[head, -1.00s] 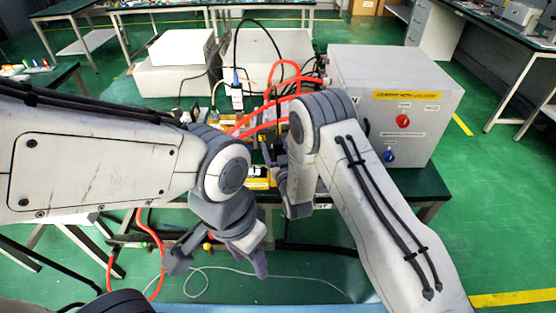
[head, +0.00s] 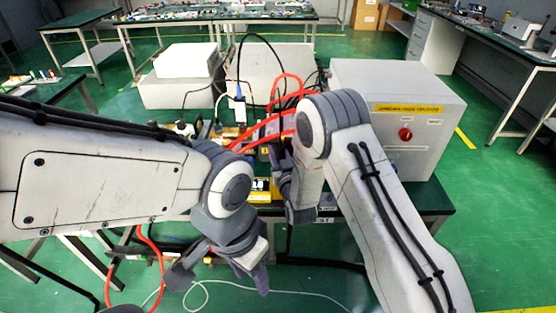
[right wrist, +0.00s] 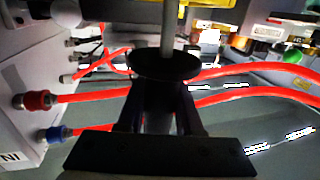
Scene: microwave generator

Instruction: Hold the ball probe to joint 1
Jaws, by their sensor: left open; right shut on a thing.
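My right gripper (right wrist: 165,112) is shut on the ball probe (right wrist: 167,38), seen in the right wrist view as a grey shaft above a dark round guard (right wrist: 163,64). The probe's ball tip is out of frame there. In the head view my right gripper (head: 284,168) is over the bench, beside a yellow meter (head: 260,190), and its held probe is hard to make out. My left gripper (head: 222,276) is open and empty, low in front of the bench edge. I cannot tell which fitting is joint 1; no joint label is readable.
A grey generator box (head: 395,160) with a red knob stands on the bench at the right. Red hoses (right wrist: 230,93) run from its fittings close by my right gripper. White boxes (head: 180,90) stand behind. Open green floor (head: 490,230) lies to the right.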

